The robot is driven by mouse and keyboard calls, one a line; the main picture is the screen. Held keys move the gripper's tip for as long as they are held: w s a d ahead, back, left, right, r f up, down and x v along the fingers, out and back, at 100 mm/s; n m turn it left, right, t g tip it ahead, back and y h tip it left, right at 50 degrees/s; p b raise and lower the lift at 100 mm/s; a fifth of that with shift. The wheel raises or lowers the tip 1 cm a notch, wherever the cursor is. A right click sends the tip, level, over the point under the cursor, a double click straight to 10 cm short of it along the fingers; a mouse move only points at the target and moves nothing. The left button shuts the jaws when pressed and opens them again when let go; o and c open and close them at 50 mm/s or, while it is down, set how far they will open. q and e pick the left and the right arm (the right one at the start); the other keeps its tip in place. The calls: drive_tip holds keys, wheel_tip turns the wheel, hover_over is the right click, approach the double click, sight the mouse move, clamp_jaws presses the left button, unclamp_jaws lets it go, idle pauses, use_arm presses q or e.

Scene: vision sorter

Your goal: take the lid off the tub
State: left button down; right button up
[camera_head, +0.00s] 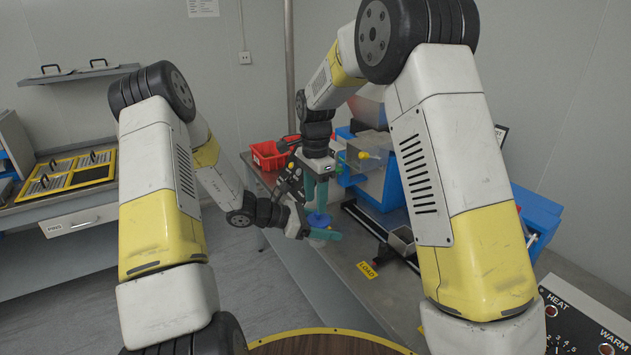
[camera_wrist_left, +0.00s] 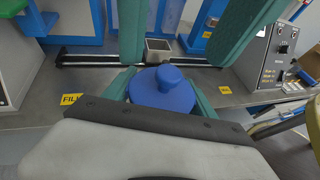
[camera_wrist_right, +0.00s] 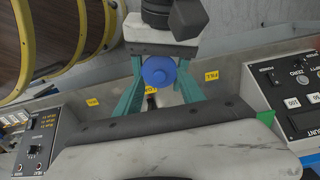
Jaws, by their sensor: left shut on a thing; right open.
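The blue lid (camera_head: 319,219) with its round knob sits on the pale tub (camera_head: 317,242) at the bench's near edge. The lid also shows in the left wrist view (camera_wrist_left: 160,92) and from above in the right wrist view (camera_wrist_right: 158,72). My left gripper (camera_head: 325,234) reaches in level from the left and is shut on the tub, just below the lid. My right gripper (camera_head: 317,196) points down over the lid, open, with its green fingers on either side of the knob. Most of the tub is hidden by the left fingers and the lid.
A red bin (camera_head: 268,154) and a blue machine (camera_head: 383,180) stand behind the grippers. A small open metal box (camera_head: 402,240) is on the bench to the right, near a yellow LOAD label (camera_head: 367,270). A control box (camera_head: 585,322) is at the lower right.

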drive_tip(key=shift+f, duration=1.6)
clamp_jaws()
drive_tip(key=shift+r, duration=0.15)
drive_tip(key=shift+a+r, duration=0.1)
drive_tip(key=shift+r, duration=1)
drive_tip(key=shift+f, duration=0.15)
